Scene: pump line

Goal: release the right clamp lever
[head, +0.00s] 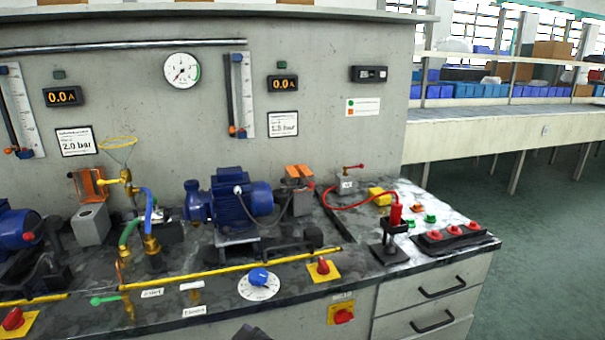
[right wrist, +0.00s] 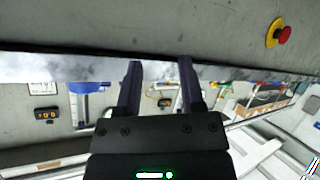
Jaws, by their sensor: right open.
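The blue pump (head: 235,200) stands on the bench in the head view, with a dark low bar in front of it. A dark, blocky piece (head: 313,237) at the right end of that bar looks like the right clamp lever; its exact position is too small to tell. My right gripper (right wrist: 158,65) is open and empty in the right wrist view, at the level of the bench's front edge and apart from the clamp. A dark tip of mine shows at the bottom of the head view. My left gripper is in neither view.
A yellow pipe (head: 230,270) runs along the bench front. Near it are a blue dial (head: 259,279) and a red switch (head: 323,267). To the right stand a red-topped black stand (head: 390,248) and a box with red buttons (head: 452,236). The bench front carries a red knob (head: 343,315).

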